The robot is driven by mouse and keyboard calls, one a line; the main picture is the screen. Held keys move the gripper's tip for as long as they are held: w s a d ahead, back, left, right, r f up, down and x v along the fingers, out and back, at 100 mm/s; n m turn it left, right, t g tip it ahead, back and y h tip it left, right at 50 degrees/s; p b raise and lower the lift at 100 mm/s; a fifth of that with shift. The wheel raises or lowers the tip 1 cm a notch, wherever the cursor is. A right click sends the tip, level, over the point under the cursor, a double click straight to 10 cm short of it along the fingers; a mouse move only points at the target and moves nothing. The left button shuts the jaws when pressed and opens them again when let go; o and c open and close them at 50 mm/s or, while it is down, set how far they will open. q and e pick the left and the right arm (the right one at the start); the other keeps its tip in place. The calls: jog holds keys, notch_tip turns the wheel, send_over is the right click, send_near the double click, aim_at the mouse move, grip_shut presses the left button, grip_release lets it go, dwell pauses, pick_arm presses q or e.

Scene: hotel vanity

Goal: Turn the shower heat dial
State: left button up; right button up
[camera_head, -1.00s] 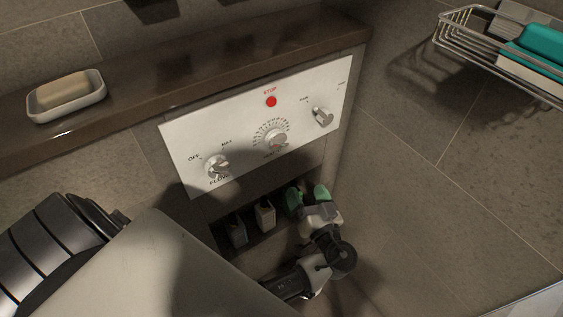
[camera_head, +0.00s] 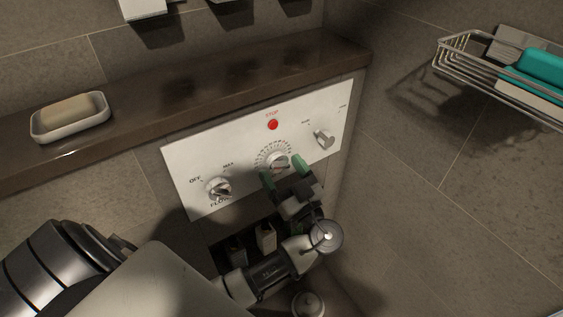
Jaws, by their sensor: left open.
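The white control panel (camera_head: 240,146) is on the wall below the brown ledge. Its middle dial (camera_head: 279,161), ringed by a printed scale, is the likely heat dial; its label is hidden. A flow knob (camera_head: 220,189) with OFF and MAX marks is at the panel's left, and another knob (camera_head: 324,139) is at its right. My left gripper (camera_head: 284,171) is open, its green fingertips just below and to either side of the middle dial. I cannot tell whether they touch it. My right gripper is not in view.
A red STOP button (camera_head: 272,125) sits above the middle dial. A soap dish (camera_head: 98,104) holds a soap bar on the ledge (camera_head: 205,87). Small bottles (camera_head: 266,237) stand in the niche below the panel. A wire basket (camera_head: 455,57) hangs at upper right.

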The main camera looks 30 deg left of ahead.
pick_arm(q)
jog(key=shift+w+a+r, duration=0.15)
jog(key=shift+a, duration=0.15)
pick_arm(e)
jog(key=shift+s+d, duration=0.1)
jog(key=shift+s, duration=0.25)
pick_arm(q)
jog(key=shift+c, duration=0.3)
jog(key=c, duration=0.9)
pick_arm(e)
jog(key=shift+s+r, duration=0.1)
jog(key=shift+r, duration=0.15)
pick_arm(q)
jog(key=shift+m, duration=0.3)
